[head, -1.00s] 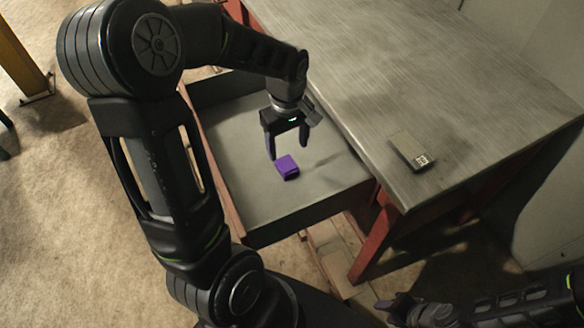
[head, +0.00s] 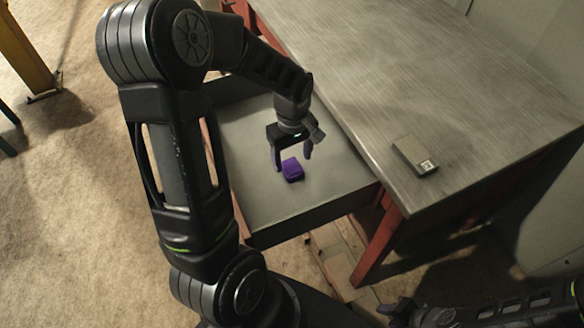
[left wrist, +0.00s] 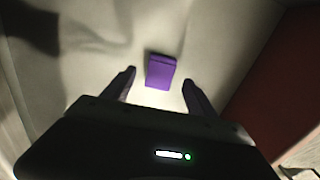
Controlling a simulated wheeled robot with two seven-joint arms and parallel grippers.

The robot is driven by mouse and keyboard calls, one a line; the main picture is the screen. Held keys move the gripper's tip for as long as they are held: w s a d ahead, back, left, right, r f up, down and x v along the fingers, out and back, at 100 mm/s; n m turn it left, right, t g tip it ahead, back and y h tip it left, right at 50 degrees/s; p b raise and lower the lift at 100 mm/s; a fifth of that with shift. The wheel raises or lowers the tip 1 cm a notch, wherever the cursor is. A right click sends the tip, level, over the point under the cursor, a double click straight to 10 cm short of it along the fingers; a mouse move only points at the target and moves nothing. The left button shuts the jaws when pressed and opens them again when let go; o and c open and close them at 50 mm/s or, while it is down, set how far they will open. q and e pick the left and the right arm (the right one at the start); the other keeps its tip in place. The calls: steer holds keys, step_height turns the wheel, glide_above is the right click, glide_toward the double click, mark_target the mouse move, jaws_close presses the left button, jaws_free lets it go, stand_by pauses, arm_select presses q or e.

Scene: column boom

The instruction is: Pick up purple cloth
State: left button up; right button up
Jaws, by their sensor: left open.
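My left gripper (head: 292,162) is open and empty, pointing down over the drawer close to the cloth. In the left wrist view the left gripper (left wrist: 158,82) shows its two fingers apart, with the cloth not gripped. My right gripper (head: 398,312) is at the bottom edge of the head view, far from the cloth; its fingers are unclear.
A grey-topped table (head: 440,90) with red legs stands right of the drawer. A small grey box with a printed label (head: 415,156) lies on its top near the front edge. The drawer floor around the cloth is clear. A yellow post (head: 22,50) stands at the far left.

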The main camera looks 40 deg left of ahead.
mark_target(292, 166)
arm_select(q)
step_height(292, 166, down, 4)
steer(key=shift+r, duration=0.25)
steer(key=shift+c, duration=0.5)
steer(key=c, duration=1.4)
